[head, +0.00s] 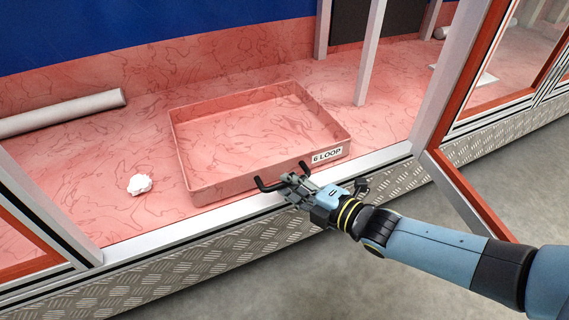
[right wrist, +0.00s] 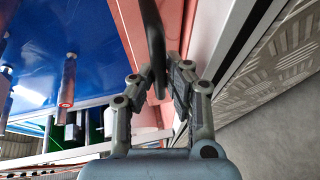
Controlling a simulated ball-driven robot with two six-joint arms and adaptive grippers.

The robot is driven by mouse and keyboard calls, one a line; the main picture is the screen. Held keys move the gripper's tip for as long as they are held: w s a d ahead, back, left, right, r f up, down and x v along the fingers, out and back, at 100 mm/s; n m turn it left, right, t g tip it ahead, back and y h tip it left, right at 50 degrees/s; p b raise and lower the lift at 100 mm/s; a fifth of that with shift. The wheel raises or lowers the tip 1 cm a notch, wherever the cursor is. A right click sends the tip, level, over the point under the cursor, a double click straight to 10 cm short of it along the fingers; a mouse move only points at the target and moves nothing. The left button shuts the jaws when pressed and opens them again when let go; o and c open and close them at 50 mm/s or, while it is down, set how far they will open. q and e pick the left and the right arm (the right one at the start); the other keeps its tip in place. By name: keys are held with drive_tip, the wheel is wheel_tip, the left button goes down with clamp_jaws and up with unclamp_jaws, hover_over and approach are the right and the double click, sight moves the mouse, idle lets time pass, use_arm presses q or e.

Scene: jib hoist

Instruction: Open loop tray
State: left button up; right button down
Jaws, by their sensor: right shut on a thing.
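The loop tray (head: 184,146) is a shallow, open-topped pink tray with a white label reading "6 LOOP" (head: 327,155) on its front wall. It rests on the pink floor of the case, near the front sill, and looks empty. A black bar handle (head: 270,186) stands out from its front wall. My right gripper (head: 291,184) is shut on this handle at the sill. In the right wrist view the dark handle (right wrist: 154,40) runs between the two fingers. My left gripper is not in view.
A crumpled white lump (head: 139,184) lies left of the tray. A pale roll (head: 62,113) lies at the far left. Grey posts (head: 369,55) stand behind the tray at right. The grey floor in front is clear.

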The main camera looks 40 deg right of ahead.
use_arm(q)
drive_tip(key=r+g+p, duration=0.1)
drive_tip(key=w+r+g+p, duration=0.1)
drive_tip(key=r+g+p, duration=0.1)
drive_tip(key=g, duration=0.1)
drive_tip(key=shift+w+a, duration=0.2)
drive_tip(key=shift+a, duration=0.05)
use_arm(e)
drive_tip(key=s+a, duration=0.2)
drive_tip(key=s, duration=0.7)
drive_tip(key=s+a, duration=0.2)
drive_tip(key=s, duration=0.7)
drive_tip(key=shift+s+a, duration=0.25)
drive_tip(key=shift+s, duration=0.1)
drive_tip(key=shift+r, duration=0.1)
drive_tip(key=c, duration=1.3)
unclamp_jaws()
drive_tip(key=shift+c, duration=0.2)
drive_tip(key=v, duration=1.2)
drive_tip(key=shift+s, duration=0.1)
